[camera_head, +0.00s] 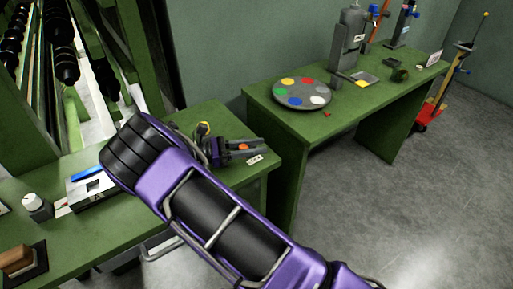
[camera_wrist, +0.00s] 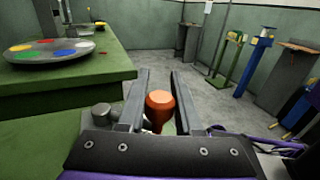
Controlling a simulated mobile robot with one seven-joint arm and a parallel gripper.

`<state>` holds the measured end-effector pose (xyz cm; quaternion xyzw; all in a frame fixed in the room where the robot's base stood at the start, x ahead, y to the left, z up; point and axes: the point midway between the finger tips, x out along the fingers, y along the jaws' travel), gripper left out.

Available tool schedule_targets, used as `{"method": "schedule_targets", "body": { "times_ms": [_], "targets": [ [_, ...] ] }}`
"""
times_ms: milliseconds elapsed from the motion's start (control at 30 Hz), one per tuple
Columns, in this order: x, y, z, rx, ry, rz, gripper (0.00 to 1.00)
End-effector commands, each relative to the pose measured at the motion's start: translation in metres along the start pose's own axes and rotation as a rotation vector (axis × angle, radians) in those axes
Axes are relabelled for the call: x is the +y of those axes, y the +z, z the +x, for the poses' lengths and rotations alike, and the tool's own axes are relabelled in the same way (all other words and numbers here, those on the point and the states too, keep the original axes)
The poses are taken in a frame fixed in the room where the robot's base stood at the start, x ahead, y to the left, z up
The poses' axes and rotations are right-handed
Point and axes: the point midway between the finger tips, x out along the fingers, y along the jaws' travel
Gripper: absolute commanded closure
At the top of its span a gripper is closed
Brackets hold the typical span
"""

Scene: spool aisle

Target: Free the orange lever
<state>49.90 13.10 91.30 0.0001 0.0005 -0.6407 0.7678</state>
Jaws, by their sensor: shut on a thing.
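The orange lever (camera_wrist: 160,100) shows in the wrist view as a rounded orange knob between my two grey fingers. My gripper (camera_wrist: 160,82) is shut on it, one finger on each side. In the camera_head view the orange lever (camera_head: 243,147) is a small orange spot between the fingers of my gripper (camera_head: 253,145), over the right end of the green bench. The lower part of the lever and what it is fixed to are hidden by my gripper. A small white label (camera_head: 255,160) with dark marks lies in front of it.
A round grey tray (camera_head: 302,106) with coloured discs stands on the green table (camera_head: 345,112) at right, beyond a gap. A grey machine (camera_head: 346,45) stands behind it. White-and-blue boxes and a white-capped jar (camera_head: 36,206) are on the left bench.

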Motion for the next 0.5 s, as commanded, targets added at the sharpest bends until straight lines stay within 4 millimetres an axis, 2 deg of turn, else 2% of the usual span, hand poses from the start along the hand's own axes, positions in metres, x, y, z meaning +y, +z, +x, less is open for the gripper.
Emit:
{"method": "schedule_targets", "body": {
  "times_ms": [500],
  "targets": [
    [-0.0001,0.0006,-0.0005,-0.002,-0.049,0.0,1.0]
  ]
}}
